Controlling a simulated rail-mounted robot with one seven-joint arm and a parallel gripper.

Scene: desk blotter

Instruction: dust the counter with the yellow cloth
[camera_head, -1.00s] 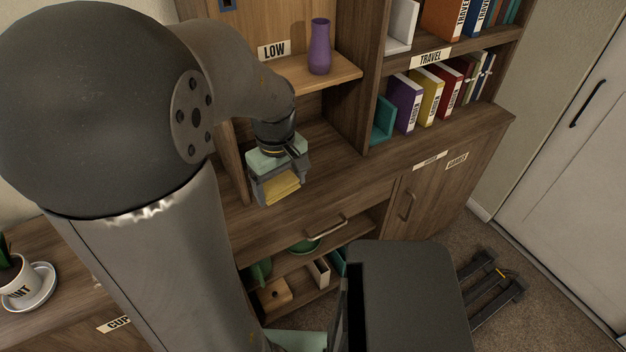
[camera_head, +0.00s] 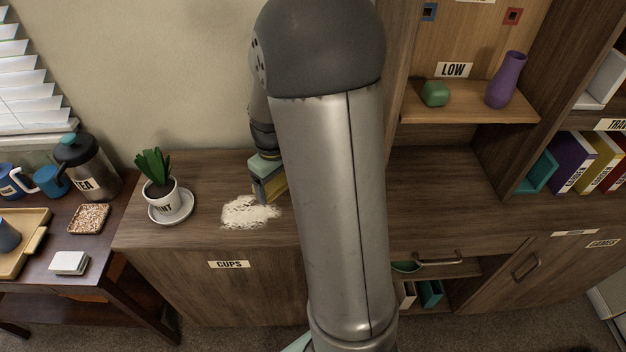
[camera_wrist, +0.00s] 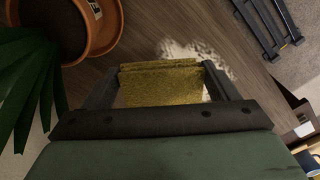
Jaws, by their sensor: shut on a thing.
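My gripper (camera_head: 268,191) is shut on the yellow cloth (camera_wrist: 160,84), which hangs folded between the two fingers in the wrist view. In the head view the cloth (camera_head: 274,187) is partly hidden by my gripper and arm. A white patch of dust (camera_head: 246,212) lies on the wooden counter (camera_head: 215,170), just left of and below the gripper. The dust also shows in the wrist view (camera_wrist: 195,52), beyond and beside the cloth. I cannot tell whether the cloth touches the counter.
A side table with a tea pot (camera_head: 88,165) is farther left. A shelf at right holds a green object (camera_head: 435,94) and a purple vase (camera_head: 506,80). My arm hides the counter's middle.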

